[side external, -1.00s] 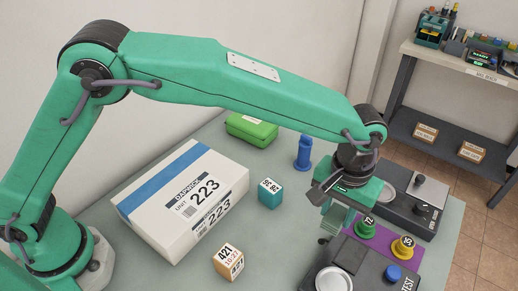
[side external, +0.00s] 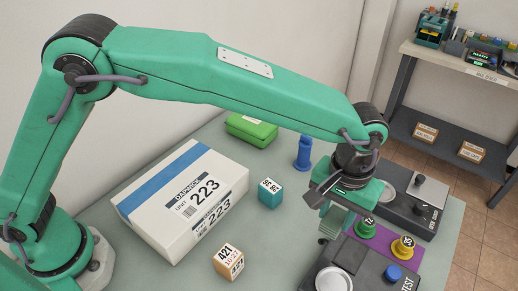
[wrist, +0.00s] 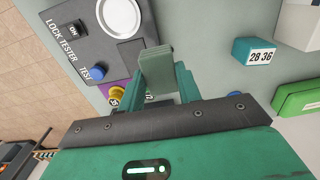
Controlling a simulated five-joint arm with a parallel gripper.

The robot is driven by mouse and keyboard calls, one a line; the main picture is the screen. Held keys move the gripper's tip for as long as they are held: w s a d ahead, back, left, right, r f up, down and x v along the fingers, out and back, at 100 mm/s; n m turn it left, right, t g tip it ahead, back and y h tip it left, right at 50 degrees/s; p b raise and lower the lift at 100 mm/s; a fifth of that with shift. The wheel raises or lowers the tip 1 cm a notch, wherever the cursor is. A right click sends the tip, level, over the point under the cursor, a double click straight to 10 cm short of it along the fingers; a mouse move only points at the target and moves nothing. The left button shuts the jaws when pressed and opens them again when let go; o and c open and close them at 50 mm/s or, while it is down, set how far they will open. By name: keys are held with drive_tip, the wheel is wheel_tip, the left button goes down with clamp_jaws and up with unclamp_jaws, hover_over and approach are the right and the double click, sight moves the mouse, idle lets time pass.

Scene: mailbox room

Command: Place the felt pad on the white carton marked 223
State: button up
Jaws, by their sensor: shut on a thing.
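The white carton marked 223 (side external: 183,200), with a blue stripe, lies flat on the table left of centre in the side view. My gripper (side external: 332,222) is over the right part of the table, right of the carton and apart from it. In the wrist view, my gripper (wrist: 162,82) is shut on a flat grey-green piece, which looks like the felt pad (wrist: 157,66). The pad sticks out beyond the fingertips. In the side view the pad is hard to tell from the fingers. The carton's top is bare.
A teal cube (side external: 270,193) and a tan cube marked 421 (side external: 228,261) stand between carton and gripper. A blue post (side external: 303,153) and green case (side external: 252,130) are behind. The lock tester (side external: 362,271) and purple mat (side external: 409,236) with knobs lie near the gripper.

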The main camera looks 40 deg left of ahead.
drive_tip(key=s+a+r, duration=0.2)
drive_tip(key=s+a, duration=0.2)
drive_tip(key=a, duration=0.4)
drive_tip(key=s+a+r, duration=0.3)
drive_tip(key=s+a, duration=0.2)
drive_tip(key=a, duration=0.4)
drive_tip(key=s+a+r, duration=0.3)
drive_tip(key=s+a, duration=0.2)
drive_tip(key=a, duration=0.3)
drive_tip(key=shift+a, duration=0.25)
drive_tip(key=shift+w, duration=0.15)
hover_over(190, 177)
wheel_tip(190, 177, down, 7)
drive_tip(key=shift+r, duration=0.1)
drive_tip(key=shift+f, duration=2.1)
